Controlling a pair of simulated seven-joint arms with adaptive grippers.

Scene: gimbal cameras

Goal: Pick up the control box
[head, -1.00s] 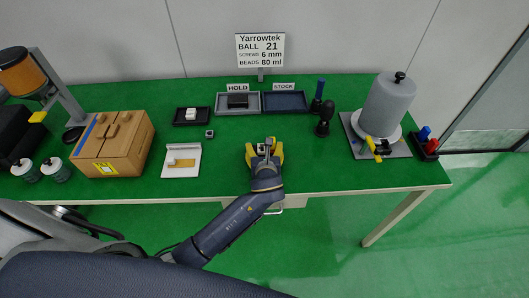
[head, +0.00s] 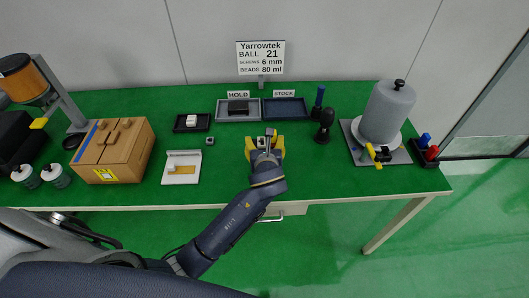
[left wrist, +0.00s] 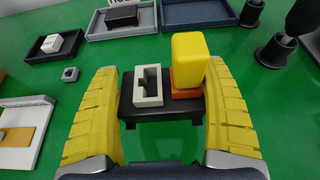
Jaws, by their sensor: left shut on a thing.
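The control box is a small black block with a pale grey square frame and a yellow cap on an orange base on its top. In the left wrist view the control box (left wrist: 160,112) sits between the two yellow fingers of my left gripper (left wrist: 162,110), which is shut on it. In the head view my left gripper (head: 264,148) is over the front middle of the green table and covers most of the box. I cannot tell how far the box is above the table. My right gripper is not in view.
Behind the gripper stand the HOLD tray (head: 221,112) with a dark block and the empty STOCK tray (head: 285,108). A black bulb-shaped tool (head: 325,127) stands to the right. A white tray (head: 181,178) and a cardboard box (head: 117,152) are to the left.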

